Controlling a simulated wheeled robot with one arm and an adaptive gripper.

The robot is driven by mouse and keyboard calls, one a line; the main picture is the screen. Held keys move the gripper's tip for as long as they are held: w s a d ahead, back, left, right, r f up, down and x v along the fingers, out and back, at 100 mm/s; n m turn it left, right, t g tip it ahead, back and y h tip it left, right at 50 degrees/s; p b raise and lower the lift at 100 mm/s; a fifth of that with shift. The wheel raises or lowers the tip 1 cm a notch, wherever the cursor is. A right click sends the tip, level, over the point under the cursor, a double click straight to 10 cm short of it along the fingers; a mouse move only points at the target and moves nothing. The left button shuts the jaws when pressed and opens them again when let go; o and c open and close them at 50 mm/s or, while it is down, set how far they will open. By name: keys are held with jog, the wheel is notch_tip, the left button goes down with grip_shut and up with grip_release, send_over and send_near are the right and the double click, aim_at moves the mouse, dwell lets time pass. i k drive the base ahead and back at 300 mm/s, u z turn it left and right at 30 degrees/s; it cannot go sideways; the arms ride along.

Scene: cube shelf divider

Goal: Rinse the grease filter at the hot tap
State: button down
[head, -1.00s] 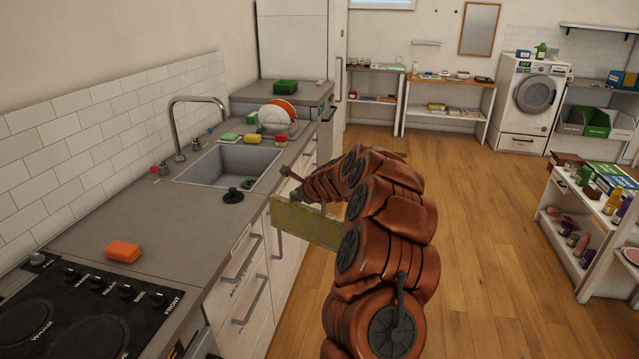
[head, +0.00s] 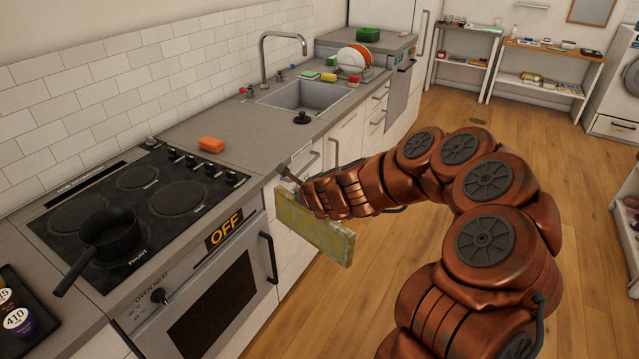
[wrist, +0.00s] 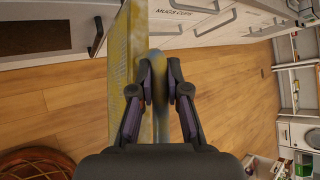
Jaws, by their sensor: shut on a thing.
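The grease filter (head: 318,236) is a flat panel with a yellow, grimy face. The tap (head: 264,58) arches over the sink (head: 308,96) farther back along the counter, apart from the filter. A small red knob (head: 242,90) stands left of the tap.
The hob (head: 140,190) with a dark pan (head: 106,232) is at left; the oven sign reads OFF. An orange sponge (head: 211,144) and black plug (head: 302,118) lie on the counter. Drawer handles stick out near the filter. The wooden floor at right is clear.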

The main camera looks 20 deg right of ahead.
aim_at(242, 91)
jog(key=k, duration=0.55)
jog(key=z, duration=1.45)
jog(key=i, duration=1.25)
jog(key=u, duration=2.25)
jog(key=i, duration=0.25)
jog(key=u, duration=0.15)
